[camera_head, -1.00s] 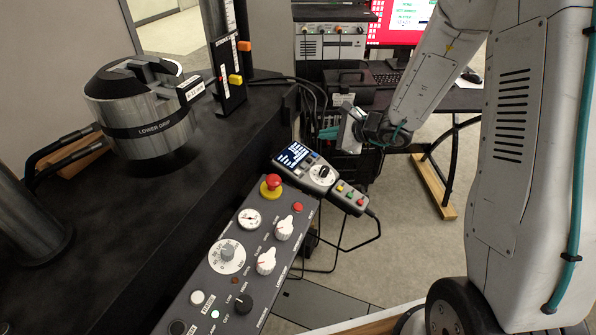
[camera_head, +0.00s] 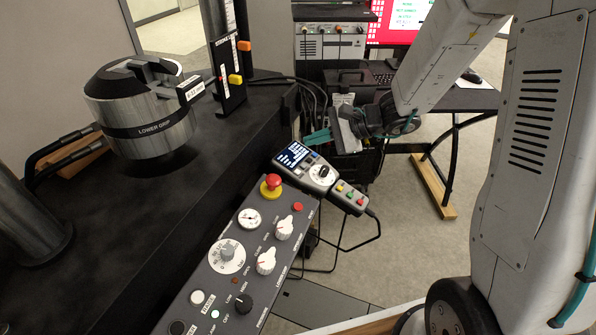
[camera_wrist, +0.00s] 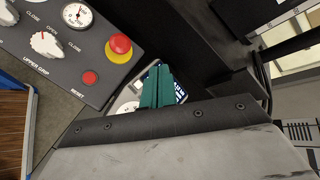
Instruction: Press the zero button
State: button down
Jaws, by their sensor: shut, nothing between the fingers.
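A handheld control unit (camera_head: 329,184) rests tilted beside the control panel, with a lit screen (camera_head: 292,154), small keys near the screen, a dial (camera_head: 321,173) and coloured buttons (camera_head: 349,195) at its lower end. I cannot read which button is marked zero. My gripper (camera_head: 306,138) has teal fingers pressed together, pointing left, just above and behind the screen end; contact cannot be told. In the wrist view the shut fingers (camera_wrist: 158,72) cover most of the unit. Part of its screen (camera_wrist: 181,91) and pale dial (camera_wrist: 127,107) show beside them.
The control panel (camera_head: 205,268) carries a red emergency stop (camera_head: 272,182), a gauge (camera_head: 249,219) and several knobs, close beside the unit. The lower grip cylinder (camera_head: 145,122) stands on the black bench. Cables and a black case (camera_head: 345,92) lie behind my gripper.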

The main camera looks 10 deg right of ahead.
send_near(290, 169)
jog(key=shift+a+r+x, duration=0.1)
jog(key=shift+r+x, duration=0.05)
jog(key=shift+x, duration=0.55)
jog(key=shift+a+r+x, duration=0.1)
jog(key=shift+r+x, duration=0.05)
jog(key=shift+x, duration=0.6)
jog(key=shift+a+r+x, duration=0.1)
jog(key=shift+r+x, duration=0.05)
jog(key=shift+x, duration=0.55)
jog(key=shift+f, duration=0.1)
dwell(0.6)
jog(key=shift+a+f, duration=0.1)
jog(key=shift+f, duration=0.2)
jog(key=shift+w+f, duration=0.1)
jog(key=shift+f, duration=0.25)
dwell(0.5)
jog(key=shift+r, duration=0.8)
jog(key=shift+s+d+r, duration=0.2)
jog(key=shift+r, duration=0.6)
jog(key=shift+s+d+r, duration=0.15)
jog(key=shift+d+r, duration=0.1)
jog(key=shift+r, duration=0.55)
jog(key=shift+s+d+r, duration=0.2)
jog(key=shift+r, duration=0.6)
